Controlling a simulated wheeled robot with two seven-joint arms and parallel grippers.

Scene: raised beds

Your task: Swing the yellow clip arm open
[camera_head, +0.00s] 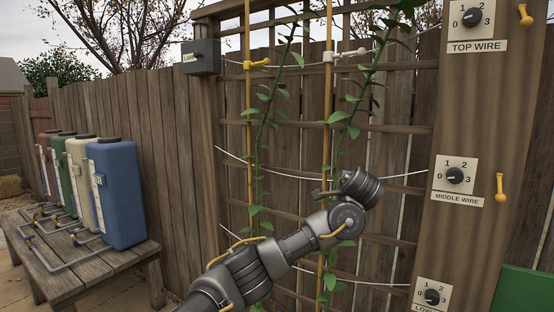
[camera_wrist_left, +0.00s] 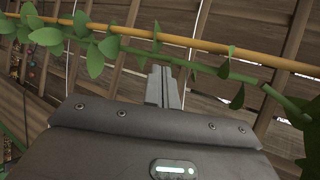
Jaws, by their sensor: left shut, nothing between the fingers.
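A yellow clip (camera_head: 258,63) sits high on the left bamboo cane (camera_head: 249,130), and its short arm points right, close to the upper wire. I cannot tell whether it is latched. My left gripper (camera_head: 318,194) is well below and to the right of it, by the right cane (camera_head: 326,130). In the left wrist view its fingers (camera_wrist_left: 163,86) are shut and empty, pointing towards a green vine (camera_wrist_left: 190,62) and a cane (camera_wrist_left: 200,43). The clip does not show in that view. My right gripper is not in view.
A white clip (camera_head: 345,54) sits on the right cane. Leafy vines (camera_head: 360,90) and wires cross the trellis. A post at right carries dials (camera_head: 455,175) and yellow handles (camera_head: 501,187). Several tanks (camera_head: 118,195) stand on a bench at left. A grey box (camera_head: 201,57) is beside the clip.

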